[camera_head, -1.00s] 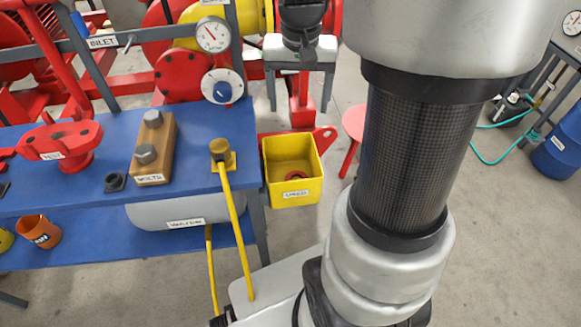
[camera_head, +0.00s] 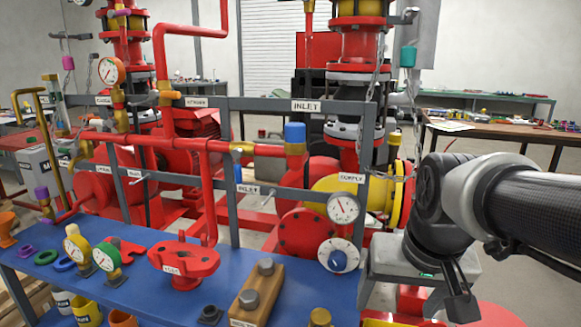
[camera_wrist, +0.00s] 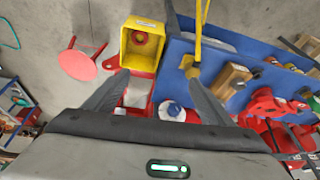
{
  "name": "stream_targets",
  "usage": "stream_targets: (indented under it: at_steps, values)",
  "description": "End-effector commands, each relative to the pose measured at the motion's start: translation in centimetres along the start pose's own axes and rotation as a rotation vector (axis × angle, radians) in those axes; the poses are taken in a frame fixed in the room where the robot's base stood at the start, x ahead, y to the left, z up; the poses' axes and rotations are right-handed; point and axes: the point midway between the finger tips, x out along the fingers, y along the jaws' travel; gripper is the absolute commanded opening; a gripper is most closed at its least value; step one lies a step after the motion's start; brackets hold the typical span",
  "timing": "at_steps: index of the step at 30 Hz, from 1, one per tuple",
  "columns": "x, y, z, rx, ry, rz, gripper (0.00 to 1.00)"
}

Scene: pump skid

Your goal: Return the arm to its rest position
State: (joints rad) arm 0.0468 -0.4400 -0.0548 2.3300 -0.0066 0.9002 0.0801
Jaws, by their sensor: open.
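My gripper (camera_head: 414,298) hangs at the right in the head view, its pale body below the dark wrist and its fingers pointing down, spread apart. It is to the right of the blue bench and in front of the pump skid's red and yellow pipework. In the wrist view my gripper (camera_wrist: 157,88) shows two dark fingers wide apart with nothing held between them. My arm reaches in from the right edge of the head view, its dark tube roughly level.
The blue bench (camera_head: 110,290) carries a red valve part (camera_head: 183,262) and a wooden bolt block (camera_head: 257,292). A red stool (camera_wrist: 85,66) stands on open floor. A gauge (camera_head: 343,208) is close left.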

Motion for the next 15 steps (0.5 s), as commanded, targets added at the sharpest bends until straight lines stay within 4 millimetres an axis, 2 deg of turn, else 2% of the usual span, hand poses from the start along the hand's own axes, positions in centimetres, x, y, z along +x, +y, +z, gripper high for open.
stream_targets:
  at_steps: [3,11,12,15]
  values:
    - [-1.5,-1.0,2.1,-0.065,0.055,-0.015,0.76]
    - [-3.1,-2.3,5.8,-0.180,0.149,-0.030,0.76]
    - [-5.0,-2.3,4.9,-0.177,0.143,-0.029,0.76]
    - [-6.9,-2.4,4.1,-0.175,0.139,-0.029,0.76]
